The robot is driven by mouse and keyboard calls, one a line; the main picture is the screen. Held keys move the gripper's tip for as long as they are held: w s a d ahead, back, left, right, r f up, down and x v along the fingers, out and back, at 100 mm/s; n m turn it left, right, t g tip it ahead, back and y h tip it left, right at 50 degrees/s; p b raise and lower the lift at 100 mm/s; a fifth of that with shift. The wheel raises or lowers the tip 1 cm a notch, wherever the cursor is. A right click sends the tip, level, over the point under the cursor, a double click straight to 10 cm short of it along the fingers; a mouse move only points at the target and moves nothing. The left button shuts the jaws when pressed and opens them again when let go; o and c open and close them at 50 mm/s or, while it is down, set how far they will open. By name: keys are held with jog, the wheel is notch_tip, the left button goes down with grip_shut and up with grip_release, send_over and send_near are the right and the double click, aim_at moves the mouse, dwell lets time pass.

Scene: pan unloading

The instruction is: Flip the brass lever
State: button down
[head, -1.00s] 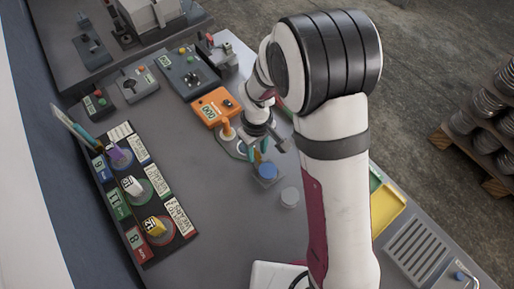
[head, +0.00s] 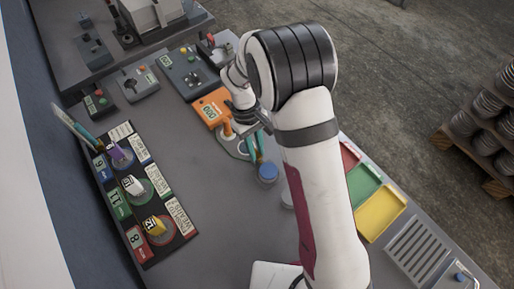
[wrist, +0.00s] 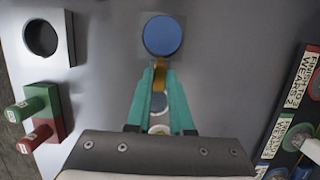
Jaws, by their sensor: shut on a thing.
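My gripper shows at the bottom of the wrist view (wrist: 160,82), with its two teal fingers closed in around a brass-coloured piece, which I take to be the brass lever (wrist: 160,76). The brass piece reaches from between the fingertips up to the edge of a round blue cap (wrist: 162,36). In the head view my gripper (head: 257,158) points down just behind the blue cap (head: 267,172). The lever is hidden there by the fingers. Pale round shapes show between the fingers farther back in the wrist view.
An orange box with a display (head: 212,108) stands behind my gripper. A dark rack (head: 150,225) with several coloured tags lies left. Red, green and yellow trays (head: 380,212) lie right, beyond my arm. Grey control boxes (head: 138,82) stand at the back. The table's middle is clear.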

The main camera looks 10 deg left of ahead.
jog(key=shift+w+a+f+g+h, duration=0.1)
jog(key=shift+w+a+g+h, duration=0.05)
jog(key=shift+g+h, duration=0.35)
jog(key=shift+w+a+g+h, duration=0.1)
jog(key=shift+g+h, duration=0.4)
jog(key=c, duration=0.8)
grip_release()
jog(key=v, duration=1.6)
